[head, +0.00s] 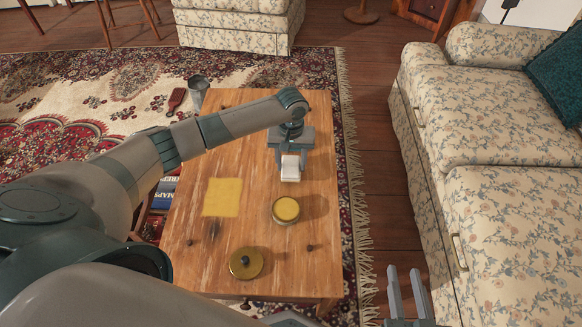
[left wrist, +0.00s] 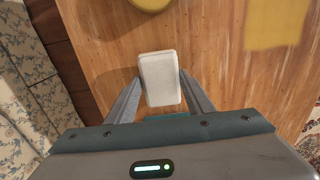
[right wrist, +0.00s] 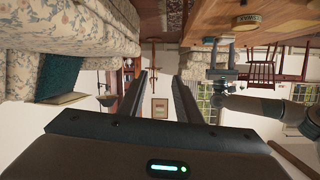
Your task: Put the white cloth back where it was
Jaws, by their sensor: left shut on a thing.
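The white cloth (head: 290,170), a small folded block, is between the fingers of my left gripper (head: 290,159), over the far right part of the wooden table (head: 232,270). In the left wrist view the white cloth (left wrist: 160,80) sits between both fingertips, with bare wood around it. I cannot tell whether it touches the table. My right gripper (head: 407,292) is open and empty, off the table's right side near the sofa; its fingers are also apart in the right wrist view (right wrist: 160,80).
A yellow cloth (head: 222,197) lies flat on the table. A round yellow-topped tin (head: 286,209) and a brass lid with a dark knob (head: 246,263) stand nearer. A grey metal cup (head: 198,86) is at the far left. The floral sofa (head: 490,130) flanks the right.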

